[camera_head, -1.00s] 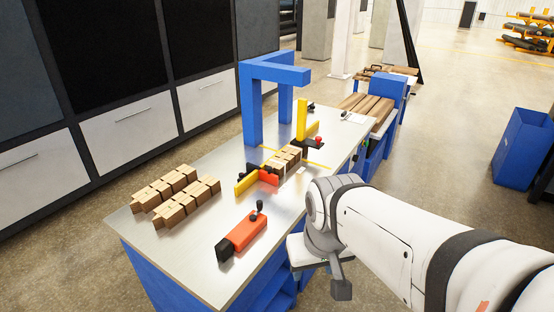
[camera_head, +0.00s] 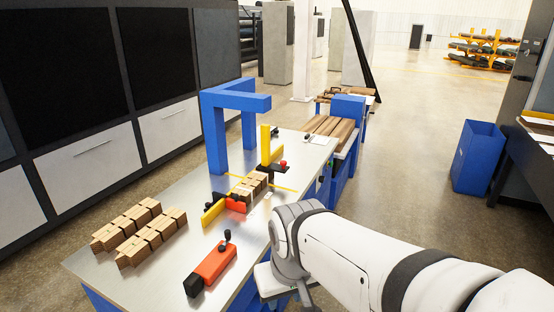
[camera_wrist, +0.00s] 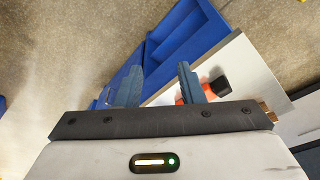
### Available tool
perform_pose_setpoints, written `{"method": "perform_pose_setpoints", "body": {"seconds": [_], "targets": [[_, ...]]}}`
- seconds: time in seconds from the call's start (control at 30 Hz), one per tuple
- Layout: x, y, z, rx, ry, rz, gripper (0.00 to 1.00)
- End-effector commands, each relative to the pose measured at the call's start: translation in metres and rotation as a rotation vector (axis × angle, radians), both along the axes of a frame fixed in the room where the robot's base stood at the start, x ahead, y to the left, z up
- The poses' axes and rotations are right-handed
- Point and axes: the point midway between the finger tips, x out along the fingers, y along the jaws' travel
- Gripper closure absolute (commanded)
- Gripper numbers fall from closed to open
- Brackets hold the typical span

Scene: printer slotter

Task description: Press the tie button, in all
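A small red button (camera_head: 283,163) sits on a black base at the far right part of the metal-topped table (camera_head: 180,246), beside a yellow upright. I take it as the tie button; no label is readable. A bundle of wooden blocks (camera_head: 250,187) lies between yellow and red stops just in front of it. My gripper's two fingers show in the wrist view (camera_wrist: 158,84), spread apart with nothing between them, beside the table's edge. In the head view my arm's end is at the table's near right side, well short of the button; the fingers are mostly hidden there.
A blue arch (camera_head: 232,102) stands behind the bundle. A red clamp-like tool with a black knob (camera_head: 213,266) lies near the front edge. More wooden blocks (camera_head: 135,234) lie at left. A blue bin (camera_head: 478,157) stands on open floor at right.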

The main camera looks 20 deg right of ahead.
Motion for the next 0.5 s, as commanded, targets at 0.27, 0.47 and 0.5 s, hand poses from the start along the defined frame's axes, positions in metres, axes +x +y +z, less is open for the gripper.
{"method": "perform_pose_setpoints", "body": {"seconds": [0.27, 0.47, 0.5], "targets": [[0.0, 0.0, 0.0, 0.0, 0.0, 0.0, 0.88], [0.0, 0.0, 0.0, 0.0, 0.0, 0.0, 1.0], [0.0, 0.0, 0.0, 0.0, 0.0, 0.0, 1.0]]}}
